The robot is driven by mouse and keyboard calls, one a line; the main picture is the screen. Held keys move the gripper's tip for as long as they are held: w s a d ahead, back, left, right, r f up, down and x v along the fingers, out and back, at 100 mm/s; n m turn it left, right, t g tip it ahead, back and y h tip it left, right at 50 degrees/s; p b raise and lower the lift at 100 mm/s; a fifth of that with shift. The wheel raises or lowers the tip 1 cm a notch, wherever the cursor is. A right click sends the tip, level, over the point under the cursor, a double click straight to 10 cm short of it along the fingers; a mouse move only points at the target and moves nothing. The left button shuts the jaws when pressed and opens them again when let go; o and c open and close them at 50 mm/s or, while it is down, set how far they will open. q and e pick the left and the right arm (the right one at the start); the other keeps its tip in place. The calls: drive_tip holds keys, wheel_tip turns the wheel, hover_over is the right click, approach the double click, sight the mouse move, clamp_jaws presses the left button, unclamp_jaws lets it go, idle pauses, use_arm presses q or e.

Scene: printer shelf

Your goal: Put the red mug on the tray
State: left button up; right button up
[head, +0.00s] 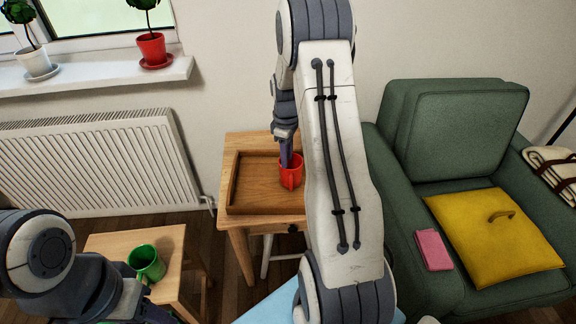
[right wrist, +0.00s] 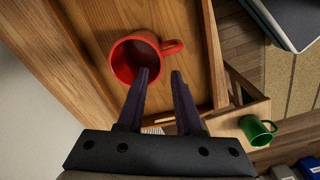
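The red mug (head: 291,172) stands upright in the right part of the brown wooden tray (head: 231,185), which lies on the wooden side table. It also shows in the right wrist view (right wrist: 124,62), with its opening and handle facing the camera. My right gripper (right wrist: 163,73) is open, with a clear gap between its two dark fingers. One fingertip overlaps the mug's opening and the other is just outside the rim, below the handle. I cannot tell whether they touch the mug. My right arm hides the tray's right side in the head view.
A green mug (head: 147,262) stands on a low wooden stool (head: 170,240) at the left. A green armchair (head: 455,130) with a yellow cushion (head: 490,240) and a pink item (head: 433,250) is at the right. A radiator (head: 90,165) lines the wall. The tray's left part is bare.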

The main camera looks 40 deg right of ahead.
drive_tip(key=shift+r, duration=0.7)
drive_tip(key=s+a+r, duration=0.2)
drive_tip(key=a+r, duration=0.2)
drive_tip(key=a, duration=0.7)
drive_tip(key=s+a+r, duration=0.2)
drive_tip(key=a+r, duration=0.2)
drive_tip(key=a, duration=0.7)
drive_tip(key=s+a+r, duration=0.1)
drive_tip(key=s+a, duration=0.3)
drive_tip(key=s, duration=0.3)
drive_tip(key=s+a+r, duration=0.1)
drive_tip(key=s+a, duration=0.3)
drive_tip(key=s, duration=0.3)
drive_tip(key=s+a+r+n+y, duration=0.1)
drive_tip(key=s+a, duration=0.4)
drive_tip(key=s, duration=0.3)
drive_tip(key=shift+r, duration=0.2)
